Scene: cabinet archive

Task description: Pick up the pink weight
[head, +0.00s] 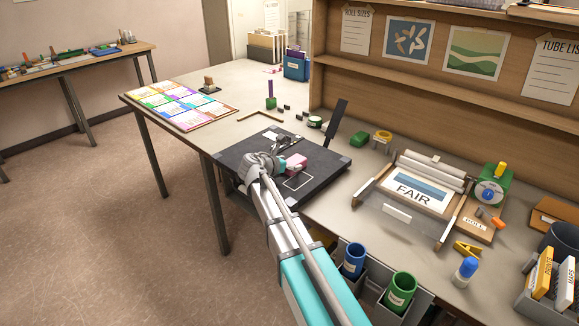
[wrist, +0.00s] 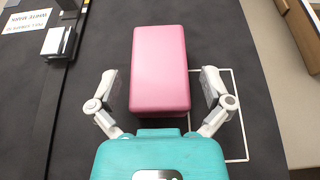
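The pink weight (wrist: 160,68) is a rectangular block on a dark board (head: 330,165). In the head view the weight (head: 296,161) shows just right of my gripper (head: 283,156), partly hidden by it. In the wrist view my gripper (wrist: 162,92) is open, with one finger on each side of the weight's near part. Gaps show between the fingers and the block's sides. A white outlined rectangle (wrist: 233,72) is marked on the board, partly under the weight in the wrist view.
A dark upright arm (head: 336,122) stands at the board's back right corner. A printing frame with a roller (head: 432,170) is to the right. Colour cards (head: 181,104) lie at the far left of the table. Blue and green tubes (head: 400,289) stand in front.

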